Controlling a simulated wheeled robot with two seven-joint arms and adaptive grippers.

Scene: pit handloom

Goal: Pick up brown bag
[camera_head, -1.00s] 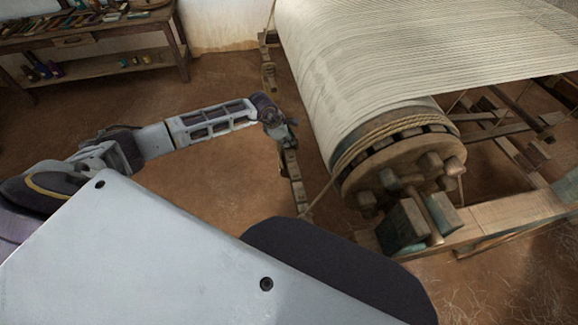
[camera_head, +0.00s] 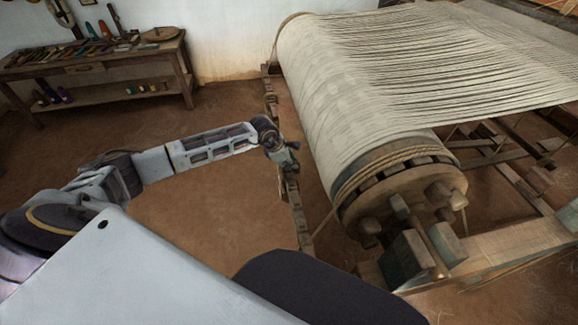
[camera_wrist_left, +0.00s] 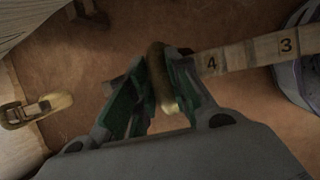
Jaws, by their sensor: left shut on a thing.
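My left gripper (camera_head: 287,160) is out over the slatted wooden bar beside the loom in the head view. In the left wrist view its green-lined fingers (camera_wrist_left: 160,95) are shut on a narrow, rounded, yellowish-brown thing (camera_wrist_left: 160,72), which stands up between them. I cannot tell whether this is the brown bag. No other brown bag shows clearly. The wooden bar, marked 4 and 3 (camera_wrist_left: 255,52), runs right from just behind the fingers. My right gripper is not in view.
The loom's cloth roll (camera_head: 330,110) and wooden roller end (camera_head: 405,200) stand right of my left gripper. A workbench with tools (camera_head: 100,62) is at the far left. A brass-coloured fitting (camera_wrist_left: 38,110) shows in the wrist view. The brown floor (camera_head: 215,215) is clear.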

